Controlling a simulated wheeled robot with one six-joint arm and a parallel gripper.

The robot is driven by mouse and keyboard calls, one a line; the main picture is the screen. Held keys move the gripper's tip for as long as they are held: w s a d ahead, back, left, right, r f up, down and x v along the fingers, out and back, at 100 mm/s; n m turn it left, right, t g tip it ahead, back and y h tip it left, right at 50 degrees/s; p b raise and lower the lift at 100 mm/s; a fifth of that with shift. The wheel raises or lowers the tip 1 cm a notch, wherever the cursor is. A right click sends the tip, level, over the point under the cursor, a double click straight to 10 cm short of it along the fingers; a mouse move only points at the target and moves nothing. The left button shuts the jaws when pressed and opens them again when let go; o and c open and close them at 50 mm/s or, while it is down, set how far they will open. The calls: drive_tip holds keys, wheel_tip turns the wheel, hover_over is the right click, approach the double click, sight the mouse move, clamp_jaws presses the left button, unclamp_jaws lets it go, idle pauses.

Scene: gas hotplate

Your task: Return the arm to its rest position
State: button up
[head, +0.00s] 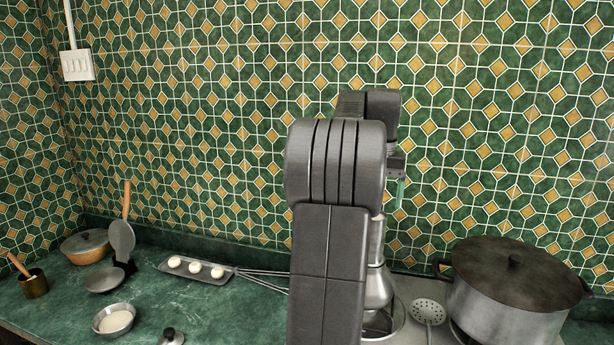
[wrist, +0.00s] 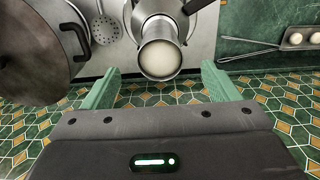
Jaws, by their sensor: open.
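My arm stands folded upright in the middle of the head view and covers much of the hotplate. My gripper shows in the wrist view (wrist: 160,88) with its two green fingers spread wide and nothing between them. In the head view only a green fingertip shows past the arm's right side. In the wrist view a steel vessel (wrist: 160,57) with pale contents in its round mouth lies beyond the fingers, apart from them. The vessel also shows partly behind my arm in the head view (head: 379,287).
A large lidded pot (head: 513,285) and a skimmer (head: 428,312) are on the right. The tiled wall rises behind.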

wheel_tip(320, 180, down, 10)
drive_tip(key=shift+r+p, duration=0.15)
drive_tip(key=shift+p, duration=0.3)
wheel_tip(320, 180, up, 3)
drive_tip(key=shift+f+b, duration=0.1)
drive_tip(key=shift+b, duration=0.45)
drive_tip(key=shift+r, duration=0.2)
